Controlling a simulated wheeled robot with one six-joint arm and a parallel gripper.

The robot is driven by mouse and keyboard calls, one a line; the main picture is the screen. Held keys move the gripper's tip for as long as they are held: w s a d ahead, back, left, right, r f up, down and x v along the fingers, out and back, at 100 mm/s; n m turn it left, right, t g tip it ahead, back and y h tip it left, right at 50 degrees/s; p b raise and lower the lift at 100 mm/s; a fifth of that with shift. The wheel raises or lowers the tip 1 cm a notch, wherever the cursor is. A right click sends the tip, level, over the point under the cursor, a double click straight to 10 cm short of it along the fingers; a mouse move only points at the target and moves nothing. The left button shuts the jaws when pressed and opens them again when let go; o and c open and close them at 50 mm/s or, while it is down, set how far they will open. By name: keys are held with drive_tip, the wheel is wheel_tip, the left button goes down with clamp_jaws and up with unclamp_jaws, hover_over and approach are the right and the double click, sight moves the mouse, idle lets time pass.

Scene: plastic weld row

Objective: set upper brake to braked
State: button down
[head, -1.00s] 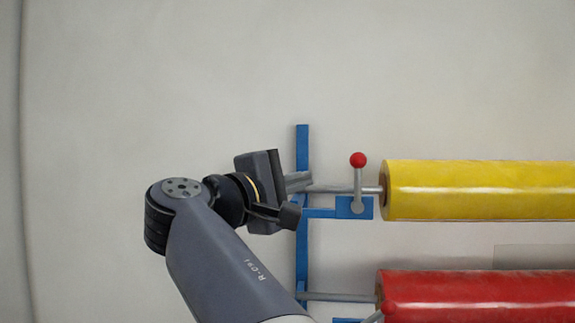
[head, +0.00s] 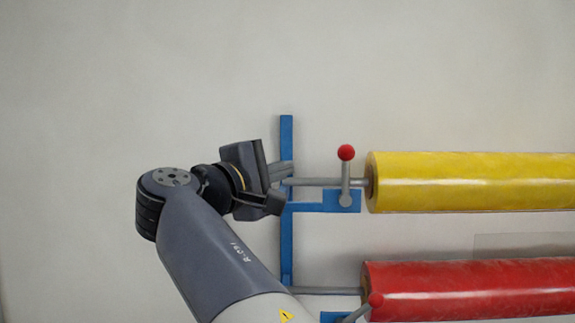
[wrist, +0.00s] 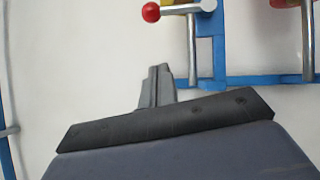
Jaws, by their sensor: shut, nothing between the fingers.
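The upper brake lever (head: 346,177) is a grey rod with a red ball on top, standing upright on a blue bracket (head: 340,201) beside the yellow roll (head: 470,182). In the wrist view a red-knobbed lever (wrist: 180,9) shows at the top, beyond my fingers; I take it for the upper brake. My gripper (head: 283,173) is shut and empty, to the left of the upper lever and apart from it, at the blue upright. The shut fingers also show in the wrist view (wrist: 157,86).
A blue upright post (head: 286,245) carries the roll shafts. Below is a red roll (head: 465,290) with its own red-knobbed lever (head: 375,300), tilted to the right. The wall above and left is bare.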

sight(346, 176)
drive_tip(key=w+d+r+p, duration=0.1)
drive_tip(key=w+d+p, duration=0.2)
drive_tip(key=w+d, duration=0.4)
drive_tip(key=shift+d+r, duration=0.3)
drive_tip(key=shift+d, duration=0.15)
